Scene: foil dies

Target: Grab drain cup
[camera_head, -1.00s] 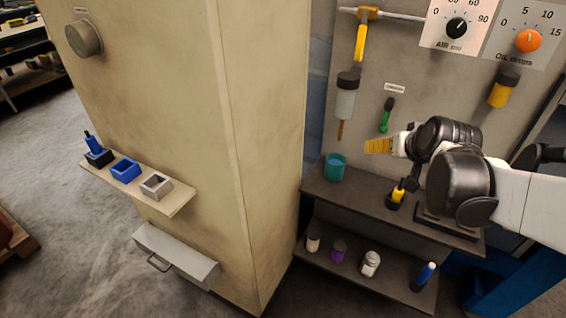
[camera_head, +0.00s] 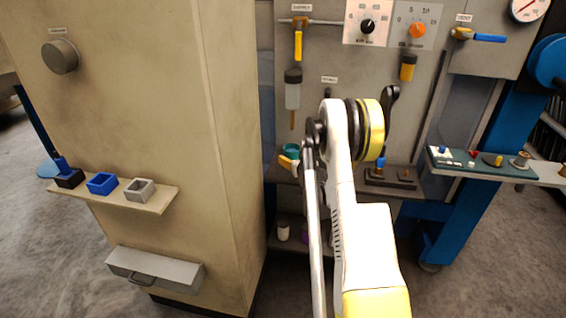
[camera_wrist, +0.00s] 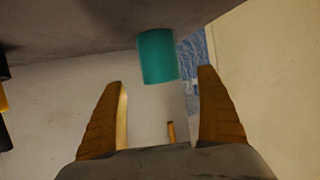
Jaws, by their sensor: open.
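The drain cup, which I take to be the teal cup (camera_head: 291,149), stands on the dark shelf below the panel, partly hidden by my gripper and arm. In the wrist view the teal cup (camera_wrist: 157,57) shows just ahead of my fingertips, lined up with the gap between them. My gripper (camera_wrist: 161,76) is open and empty, with one orange finger on each side of the gap. In the head view my gripper (camera_head: 287,162) is small, close in front of the cup, and mostly hidden by my arm. I cannot tell whether it touches the cup.
The large beige cabinet (camera_head: 130,110) stands close on the left, with a ledge (camera_head: 155,200) of small boxes. A hanging bottle (camera_head: 292,92) is above the cup. A lever on a base (camera_head: 376,181) stands to the right on the shelf. A side tray (camera_head: 520,172) holds small parts.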

